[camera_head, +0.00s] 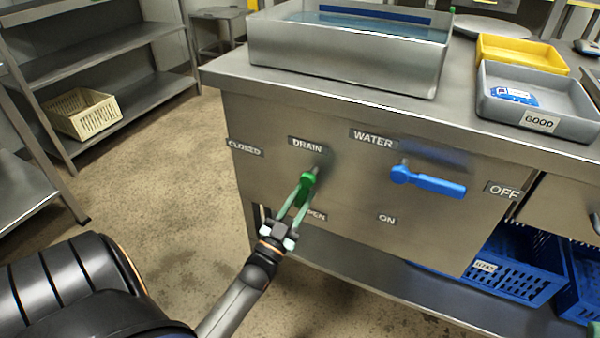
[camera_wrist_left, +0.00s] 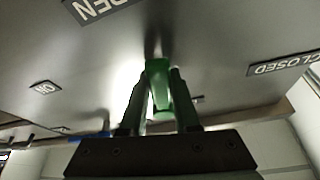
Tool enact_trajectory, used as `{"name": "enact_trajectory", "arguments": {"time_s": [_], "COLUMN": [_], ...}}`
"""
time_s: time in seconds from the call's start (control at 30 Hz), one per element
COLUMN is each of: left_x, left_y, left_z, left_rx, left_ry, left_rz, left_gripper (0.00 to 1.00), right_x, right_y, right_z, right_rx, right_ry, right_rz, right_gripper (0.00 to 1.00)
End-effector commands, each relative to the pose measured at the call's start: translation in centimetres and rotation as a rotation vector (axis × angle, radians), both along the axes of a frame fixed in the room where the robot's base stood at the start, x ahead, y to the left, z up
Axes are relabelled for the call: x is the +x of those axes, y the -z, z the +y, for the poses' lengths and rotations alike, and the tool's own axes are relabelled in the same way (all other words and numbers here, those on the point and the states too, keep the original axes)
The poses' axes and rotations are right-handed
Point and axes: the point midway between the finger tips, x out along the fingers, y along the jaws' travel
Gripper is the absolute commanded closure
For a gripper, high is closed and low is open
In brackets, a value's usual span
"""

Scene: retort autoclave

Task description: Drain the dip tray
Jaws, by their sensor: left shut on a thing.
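The dip tray (camera_head: 345,62) is a grey metal tub on the counter, with water in it. On the panel below, the green drain handle (camera_head: 307,186) sits under the DRAIN label and points down toward the partly hidden OPEN label. My left gripper (camera_head: 300,193) is shut on the green handle, fingers on either side of it. In the left wrist view the handle (camera_wrist_left: 159,85) shows between the fingers. The blue water handle (camera_head: 430,182) lies to the right, pointing toward OFF. My right gripper is not in view.
A grey GOOD tray (camera_head: 490,108) and a yellow tray (camera_head: 520,52) stand on the counter at right. Blue crates (camera_head: 515,270) sit below the counter. A shelf rack with a cream basket (camera_head: 82,114) stands at left. The floor between is clear.

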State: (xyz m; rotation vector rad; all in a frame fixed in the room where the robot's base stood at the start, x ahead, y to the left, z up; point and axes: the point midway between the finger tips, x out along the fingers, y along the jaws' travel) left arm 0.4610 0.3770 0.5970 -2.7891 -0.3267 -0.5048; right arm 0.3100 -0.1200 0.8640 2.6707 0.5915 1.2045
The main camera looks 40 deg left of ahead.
Motion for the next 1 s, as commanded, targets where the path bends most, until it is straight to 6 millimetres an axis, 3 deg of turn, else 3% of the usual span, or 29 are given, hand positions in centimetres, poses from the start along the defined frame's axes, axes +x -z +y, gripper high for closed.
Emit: {"name": "enact_trajectory", "arguments": {"time_s": [0.4,1.0], "left_x": [0.4,0.5], "left_y": [0.1,0.2], "left_z": [-1.5,-1.7], "left_rx": [-0.210,-0.251], "left_ry": [0.002,0.003], "left_rz": [-0.061,-0.073], "left_gripper": [1.00,1.00], "right_x": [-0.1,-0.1], "right_y": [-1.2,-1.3], "right_z": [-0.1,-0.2], "right_rx": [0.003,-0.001], "right_ry": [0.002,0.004], "right_rz": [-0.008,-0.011], "right_gripper": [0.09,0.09]}}
